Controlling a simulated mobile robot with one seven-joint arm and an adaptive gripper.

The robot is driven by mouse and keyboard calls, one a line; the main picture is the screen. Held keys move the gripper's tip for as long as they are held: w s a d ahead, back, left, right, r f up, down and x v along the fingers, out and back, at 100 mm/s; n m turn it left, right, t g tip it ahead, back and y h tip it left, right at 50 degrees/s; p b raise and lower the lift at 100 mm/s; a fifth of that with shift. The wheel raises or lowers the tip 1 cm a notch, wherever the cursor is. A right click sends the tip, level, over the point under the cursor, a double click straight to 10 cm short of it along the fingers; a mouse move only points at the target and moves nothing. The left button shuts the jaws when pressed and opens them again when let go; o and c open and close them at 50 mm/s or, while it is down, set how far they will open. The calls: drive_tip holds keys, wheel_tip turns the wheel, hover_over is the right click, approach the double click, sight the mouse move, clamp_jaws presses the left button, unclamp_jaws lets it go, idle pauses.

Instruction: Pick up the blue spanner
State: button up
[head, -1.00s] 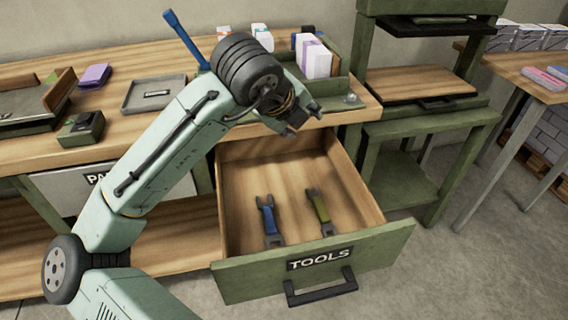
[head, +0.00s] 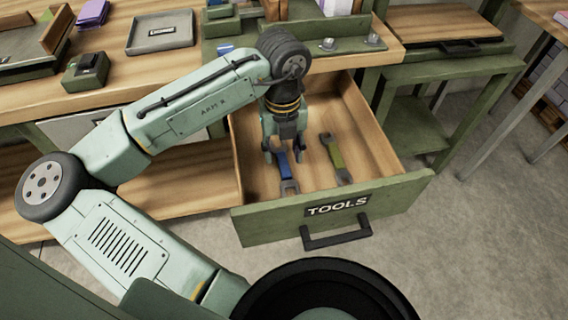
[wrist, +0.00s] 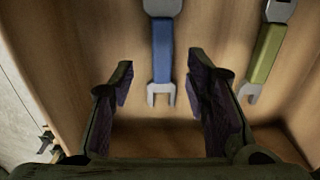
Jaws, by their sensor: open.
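The blue spanner (head: 286,173) lies on the floor of the open tools drawer (head: 215,184). It has a blue handle and grey open ends. In the wrist view the blue spanner (wrist: 162,52) points lengthwise between the fingers, with one grey end nearest me. My gripper (head: 284,152) points down into the drawer over the far part of the spanner and hides that part in the head view. In the wrist view my gripper (wrist: 158,85) is open, its fingers apart to either side of the spanner's line, holding nothing.
A green spanner (head: 336,158) lies to the right in the same drawer; it also shows in the wrist view (wrist: 264,54). The drawer's wooden side walls and green front (head: 266,226) enclose the space. The workbench edge is behind.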

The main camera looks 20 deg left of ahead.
sight(284, 166)
drive_tip(key=f, duration=0.4)
drive_tip(key=shift+s+d+f+p, duration=0.1)
drive_tip(key=shift+d+f+p, duration=0.1)
drive_tip(key=shift+p, duration=0.15)
drive_tip(key=shift+c, duration=0.2)
clamp_jaws()
